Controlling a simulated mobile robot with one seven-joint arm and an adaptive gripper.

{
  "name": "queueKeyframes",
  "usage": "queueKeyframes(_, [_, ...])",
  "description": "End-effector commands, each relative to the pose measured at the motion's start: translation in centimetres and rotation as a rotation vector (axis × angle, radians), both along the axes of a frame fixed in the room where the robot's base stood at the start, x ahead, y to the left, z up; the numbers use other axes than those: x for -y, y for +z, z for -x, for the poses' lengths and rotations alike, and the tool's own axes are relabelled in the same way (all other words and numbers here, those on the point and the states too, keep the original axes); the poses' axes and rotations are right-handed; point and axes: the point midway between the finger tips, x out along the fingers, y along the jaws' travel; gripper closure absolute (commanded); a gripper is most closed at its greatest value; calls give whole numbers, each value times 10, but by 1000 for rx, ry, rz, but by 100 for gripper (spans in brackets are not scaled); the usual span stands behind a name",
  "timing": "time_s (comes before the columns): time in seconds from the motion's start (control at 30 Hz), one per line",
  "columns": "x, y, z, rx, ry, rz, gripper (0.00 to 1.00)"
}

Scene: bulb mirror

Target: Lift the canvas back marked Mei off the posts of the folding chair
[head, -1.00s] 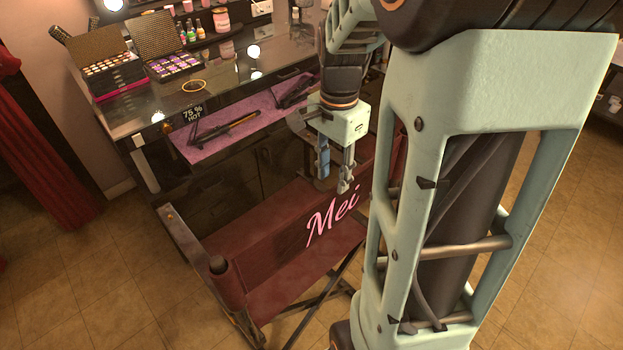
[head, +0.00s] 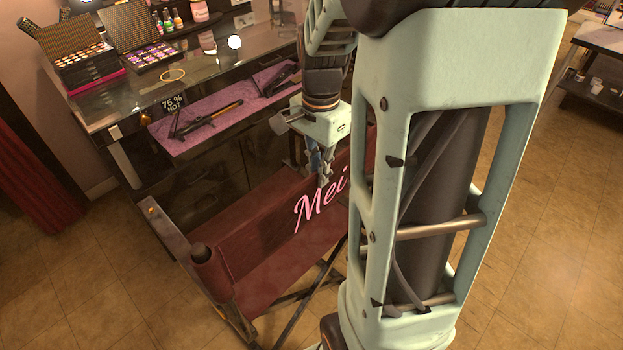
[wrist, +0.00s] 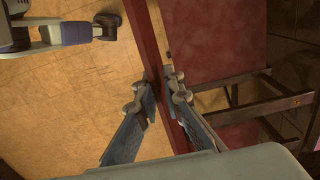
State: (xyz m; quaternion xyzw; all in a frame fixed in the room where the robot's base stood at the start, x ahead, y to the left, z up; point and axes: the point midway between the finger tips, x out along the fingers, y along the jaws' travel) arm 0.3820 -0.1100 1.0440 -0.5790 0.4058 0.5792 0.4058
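The dark red canvas back (head: 258,246), marked Mei in pink, hangs across the folding chair (head: 172,236) in the head view. Its near-left end wraps the dark-topped post (head: 201,254); the other end is hidden behind my arm. My gripper (head: 320,168) points down at the top edge, beyond the lettering. In the wrist view the canvas back is a narrow red strip (wrist: 149,45) seen from above. My gripper (wrist: 163,92) has one finger on each side of it, the fingertips close in against the cloth. The canvas is still on the near-left post.
A dressing table with a purple mat (head: 215,118), a hot styling tool (head: 210,118) and open makeup cases (head: 83,62) stands behind the chair. The red seat (wrist: 228,42) and crossed legs lie beside the canvas. Tiled floor is open at the front left and right.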

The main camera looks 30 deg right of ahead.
Motion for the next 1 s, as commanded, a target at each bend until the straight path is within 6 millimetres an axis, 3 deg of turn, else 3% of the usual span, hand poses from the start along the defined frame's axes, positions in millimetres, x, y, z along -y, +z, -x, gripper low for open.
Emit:
queueKeyframes(0.37, [0,2,0,1,0,1,100])
queueKeyframes(1.0, [0,41,-1,2,0,0,100])
